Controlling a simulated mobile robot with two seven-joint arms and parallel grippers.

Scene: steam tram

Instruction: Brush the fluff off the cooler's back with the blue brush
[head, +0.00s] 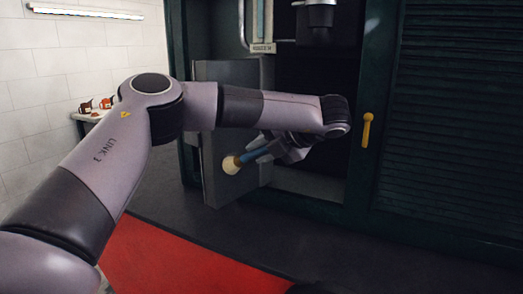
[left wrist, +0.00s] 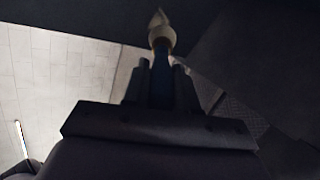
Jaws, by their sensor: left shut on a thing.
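My left gripper (head: 287,147) is shut on the blue brush (head: 257,154) in the head view. The brush's pale round bristle head (head: 231,164) points left and slightly down, in front of a grey door-like panel (head: 223,95); I cannot tell whether it touches it. In the left wrist view the brush (left wrist: 161,72) stands between the two fingers of the gripper (left wrist: 161,80), its pale tip pointing away from the palm. I make out no fluff, and I cannot tell which surface is the cooler's back. My right gripper is not in view.
A dark green cabinet with an open bay (head: 320,186) stands ahead. A yellow handle (head: 366,130) and a slatted panel (head: 450,120) are on the right. Red mugs (head: 86,106) sit on a small shelf at left. A red mat (head: 190,258) lies on the dark floor.

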